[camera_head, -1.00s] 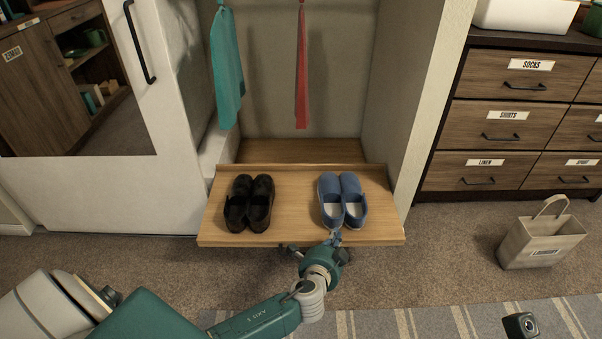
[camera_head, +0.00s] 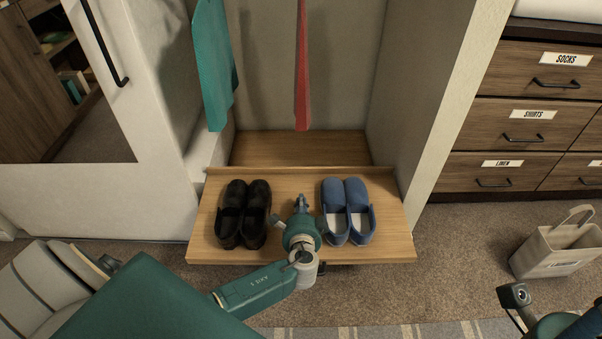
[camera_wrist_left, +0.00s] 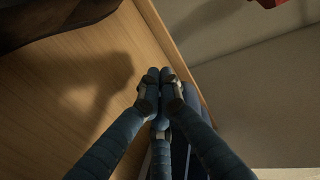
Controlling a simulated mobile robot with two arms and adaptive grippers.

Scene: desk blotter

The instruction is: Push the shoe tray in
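The shoe tray (camera_head: 285,255) is a light wooden board standing out of the closet, with a low lip along its back. A black pair of shoes (camera_head: 243,215) sits on its left and a blue pair (camera_head: 347,212) on its right. My left gripper (camera_head: 300,199) is over the tray between the pairs, pointing towards the closet. In the left wrist view its fingertips (camera_wrist_left: 158,76) are together with nothing seen between them, near the tray's lip (camera_wrist_left: 163,38). I cannot tell whether they touch it.
A teal cloth (camera_head: 213,65) and a red one (camera_head: 302,70) hang in the closet. A white mirrored door (camera_head: 150,195) stands left, a labelled dresser (camera_head: 520,140) right. A paper bag (camera_head: 555,245) stands on the carpet.

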